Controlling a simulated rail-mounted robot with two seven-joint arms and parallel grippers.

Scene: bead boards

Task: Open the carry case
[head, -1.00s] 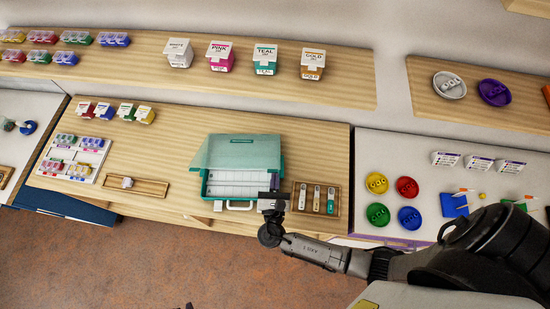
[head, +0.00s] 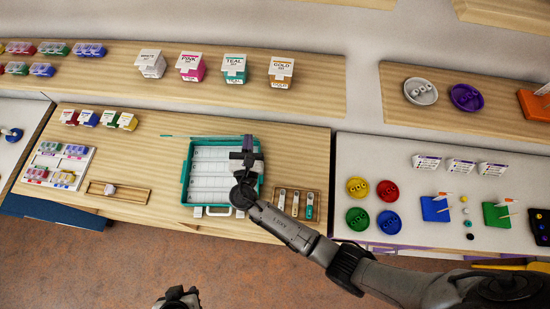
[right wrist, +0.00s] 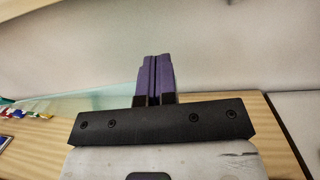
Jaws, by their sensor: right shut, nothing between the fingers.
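The teal carry case (head: 186,174) stands on the wooden table with its white compartment tray exposed. Its handle faces the front edge. The lid (head: 200,136) is raised at the back and seen nearly edge-on as a thin teal line. In the right wrist view the translucent lid (right wrist: 85,104) shows behind my gripper at left. My right gripper (head: 246,150) is over the case's right side, near the lid's right end; I cannot tell whether it touches. Its purple fingers (right wrist: 154,78) are together and empty. My left gripper (head: 178,296) is low at the picture's bottom, away from the table; its jaws are unclear.
A wooden tray (head: 284,198) with several small tools sits close to the case's right. At left are a bead-box board (head: 45,178) and a shallow wooden tray (head: 138,194). Labelled boxes (head: 234,70) stand on the shelf behind. Bare wood lies between the left tray and the case.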

